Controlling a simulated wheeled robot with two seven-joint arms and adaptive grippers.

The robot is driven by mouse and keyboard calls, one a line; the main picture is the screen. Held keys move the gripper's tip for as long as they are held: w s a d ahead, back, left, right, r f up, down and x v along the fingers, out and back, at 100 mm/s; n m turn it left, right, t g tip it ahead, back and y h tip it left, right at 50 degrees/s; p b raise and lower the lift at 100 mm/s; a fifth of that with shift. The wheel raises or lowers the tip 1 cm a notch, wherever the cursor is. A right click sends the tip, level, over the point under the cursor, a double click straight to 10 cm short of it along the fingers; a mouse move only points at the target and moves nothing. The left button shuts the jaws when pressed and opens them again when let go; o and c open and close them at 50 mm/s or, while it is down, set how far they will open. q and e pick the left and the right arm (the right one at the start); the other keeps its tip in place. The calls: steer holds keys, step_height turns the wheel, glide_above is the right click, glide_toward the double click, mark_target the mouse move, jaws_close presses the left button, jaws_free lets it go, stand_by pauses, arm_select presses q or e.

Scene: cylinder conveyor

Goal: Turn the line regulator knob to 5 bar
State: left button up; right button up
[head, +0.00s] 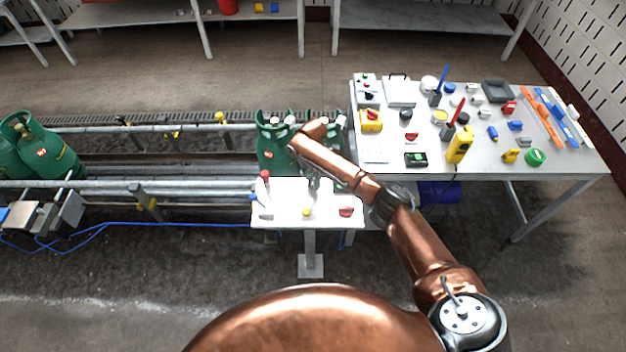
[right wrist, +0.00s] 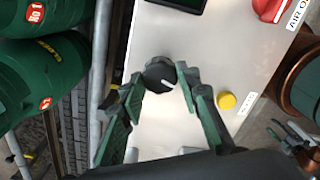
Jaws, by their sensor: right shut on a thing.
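The regulator knob (right wrist: 159,77) is black and round with a white pointer mark, on the pale panel (right wrist: 210,60). In the right wrist view my right gripper (right wrist: 161,82) has its green-padded fingers on either side of the knob, shut on it. The pointer slants across the knob's lower right side; no scale numbers are readable. A dark display (right wrist: 188,2) is cut off at the panel's top edge. In the head view my right gripper (head: 314,186) is over the small white panel (head: 285,215), and my arm hides the knob. My left gripper is not in view.
A yellow button (right wrist: 227,101) and a red knob (right wrist: 270,8) labelled "AIR O…" sit near the gripper. Green gas cylinders (head: 273,140) stand on the conveyor behind the panel. A table (head: 480,165) with many tools is to the right.

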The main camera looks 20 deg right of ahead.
steer(key=shift+n, duration=0.4)
steer(key=o, duration=1.2)
steer(key=shift+c, duration=0.2)
steer(key=shift+r, duration=0.1)
step_height(320, 180, up, 12)
